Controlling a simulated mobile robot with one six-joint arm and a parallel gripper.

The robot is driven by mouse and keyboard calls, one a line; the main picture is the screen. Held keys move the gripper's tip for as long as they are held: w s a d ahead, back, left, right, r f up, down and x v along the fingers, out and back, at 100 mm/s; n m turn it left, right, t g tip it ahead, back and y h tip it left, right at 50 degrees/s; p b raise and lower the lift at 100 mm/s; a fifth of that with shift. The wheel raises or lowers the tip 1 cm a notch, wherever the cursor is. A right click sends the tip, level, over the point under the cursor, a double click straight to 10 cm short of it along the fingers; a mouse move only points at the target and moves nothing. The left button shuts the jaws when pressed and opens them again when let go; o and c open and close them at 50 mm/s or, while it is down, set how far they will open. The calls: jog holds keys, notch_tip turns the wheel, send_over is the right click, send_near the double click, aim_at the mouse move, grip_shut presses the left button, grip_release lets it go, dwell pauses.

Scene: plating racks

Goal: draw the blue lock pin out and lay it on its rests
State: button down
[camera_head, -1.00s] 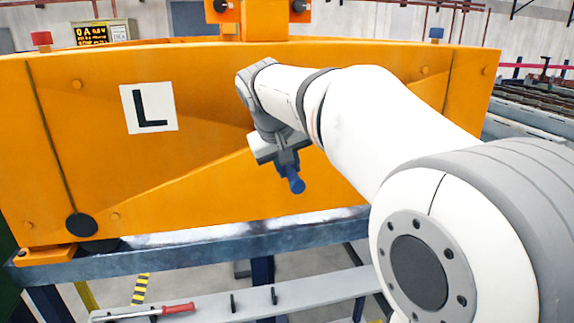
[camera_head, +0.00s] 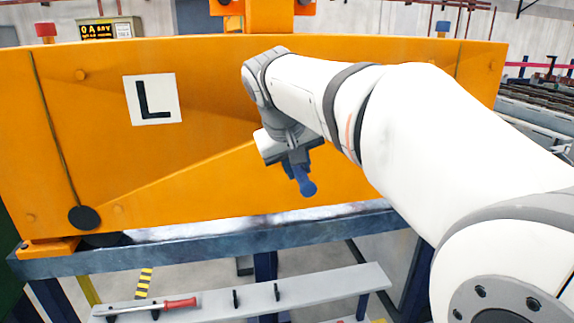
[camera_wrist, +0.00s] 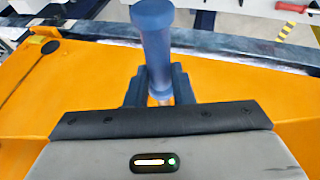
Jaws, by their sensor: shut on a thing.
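My gripper (camera_head: 296,168) is shut on the blue lock pin (camera_head: 308,188) in front of the orange panel. The pin's blue handle points down and a little right in the head view. In the wrist view the handle (camera_wrist: 153,40) stands up from between my dark jaws (camera_wrist: 158,88), with a short metallic part at the jaws. The rest of the pin is hidden. The rests, small dark upright pegs (camera_head: 277,291), stand on a grey shelf (camera_head: 340,287) below, and the space between the two middle pegs is empty.
The orange body (camera_head: 90,180) with an L label (camera_head: 152,98) fills the middle, above a blue-grey steel beam (camera_head: 190,258). A red-handled tool (camera_head: 180,302) lies at the shelf's left. The shelf's right part is clear.

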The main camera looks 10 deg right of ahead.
aim_at(305, 180)
jog(key=shift+s+b, duration=0.8)
jog(key=shift+s, duration=1.7)
